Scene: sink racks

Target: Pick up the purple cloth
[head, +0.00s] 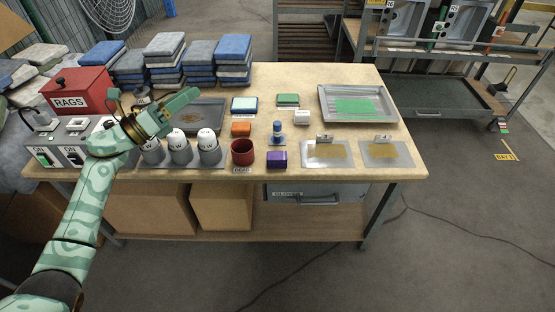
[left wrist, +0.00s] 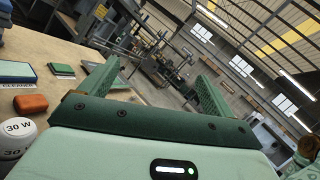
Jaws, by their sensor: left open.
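The purple cloth (head: 277,159) is a small folded block near the front edge of the wooden table, right of the dark red cup (head: 242,152). My left gripper (head: 182,103) is above the left part of the table, up and to the left of the cloth and apart from it. In the left wrist view my left gripper (left wrist: 157,72) has its two green fingers spread with nothing between them. The cloth cannot be made out in that view. My right gripper is not in view.
White-topped jars (head: 206,140) stand left of the cup. An orange block (head: 241,129), a blue-topped bottle (head: 277,130) and a white block (head: 302,118) are behind the cloth. Flat plates (head: 313,163) lie to its right. A metal tray (head: 388,105) is at back right; cloth stacks (head: 233,57) stand behind.

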